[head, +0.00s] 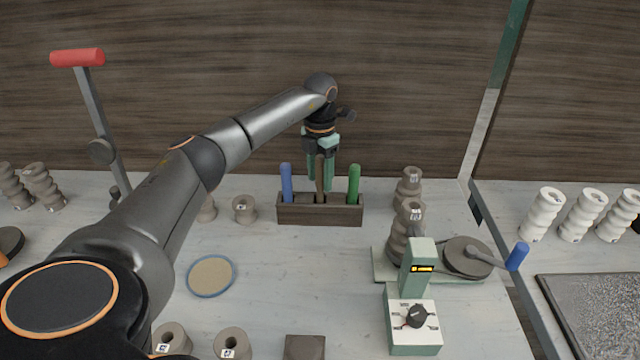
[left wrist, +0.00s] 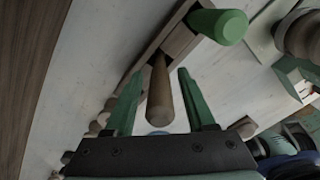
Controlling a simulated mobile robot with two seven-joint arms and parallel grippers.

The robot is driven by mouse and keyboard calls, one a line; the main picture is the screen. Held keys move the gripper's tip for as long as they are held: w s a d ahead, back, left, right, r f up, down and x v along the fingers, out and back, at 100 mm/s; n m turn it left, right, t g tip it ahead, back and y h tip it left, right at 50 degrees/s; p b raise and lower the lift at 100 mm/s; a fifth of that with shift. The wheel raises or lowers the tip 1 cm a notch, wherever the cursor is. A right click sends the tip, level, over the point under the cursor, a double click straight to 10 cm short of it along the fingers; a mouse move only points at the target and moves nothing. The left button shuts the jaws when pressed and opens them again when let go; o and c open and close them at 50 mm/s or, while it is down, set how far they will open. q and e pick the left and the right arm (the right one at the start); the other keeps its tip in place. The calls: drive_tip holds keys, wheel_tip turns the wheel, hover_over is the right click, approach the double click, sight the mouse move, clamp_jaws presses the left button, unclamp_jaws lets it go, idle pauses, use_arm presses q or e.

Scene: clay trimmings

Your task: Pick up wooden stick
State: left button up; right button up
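The wooden stick (head: 320,180) stands upright in the middle of a dark wooden holder (head: 320,214), between a blue-handled tool (head: 286,183) and a green-handled tool (head: 353,184). My left gripper (head: 321,184) reaches down from behind the holder with its green fingers at the stick's height. In the left wrist view the stick (left wrist: 160,92) lies between the two open fingers of my left gripper (left wrist: 160,98), with a gap on both sides. The green handle (left wrist: 219,26) is beyond the right finger. My right gripper is not in view.
A green and white device (head: 414,335) with a blue-knobbed crank (head: 517,256) stands right of the holder, near stacked clay pieces (head: 403,237). A round blue-rimmed disc (head: 211,276) lies front left. A red-handled lever (head: 78,57) rises at the left. The table's middle is clear.

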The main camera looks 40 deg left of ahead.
use_arm(q)
clamp_jaws()
idle(0.5)
